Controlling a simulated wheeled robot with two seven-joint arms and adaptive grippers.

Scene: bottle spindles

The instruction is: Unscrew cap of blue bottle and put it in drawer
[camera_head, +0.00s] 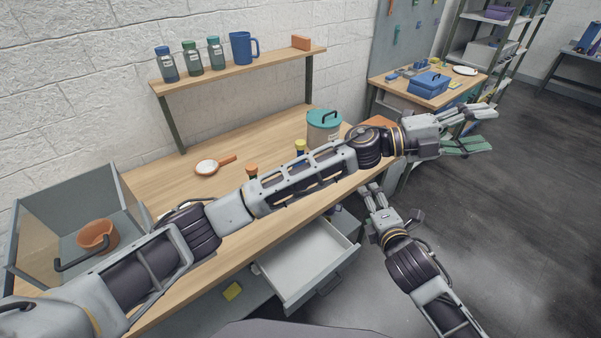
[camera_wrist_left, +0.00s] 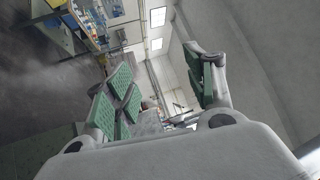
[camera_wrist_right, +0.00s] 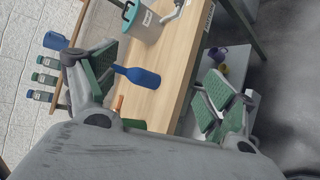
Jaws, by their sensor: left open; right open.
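The blue bottle (camera_wrist_right: 140,76) stands upright on the workbench, seen sideways in the right wrist view; a finger hides its top there. In the head view my left arm covers most of it, and its yellow cap (camera_head: 300,145) shows above the arm. The white drawer (camera_head: 300,268) under the bench is pulled open, and its visible inside is empty. My left gripper (camera_head: 476,130) is open and empty, past the bench's right end; its fingers also show in the left wrist view (camera_wrist_left: 165,90). My right gripper (camera_head: 376,195) is open and empty, above and right of the drawer.
An orange-capped bottle (camera_head: 252,170) and a teal-lidded canister (camera_head: 323,130) flank the blue bottle. A grey bin (camera_head: 130,190) with an orange pot stands left. A wall shelf (camera_head: 270,64) holds bottles and a mug.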

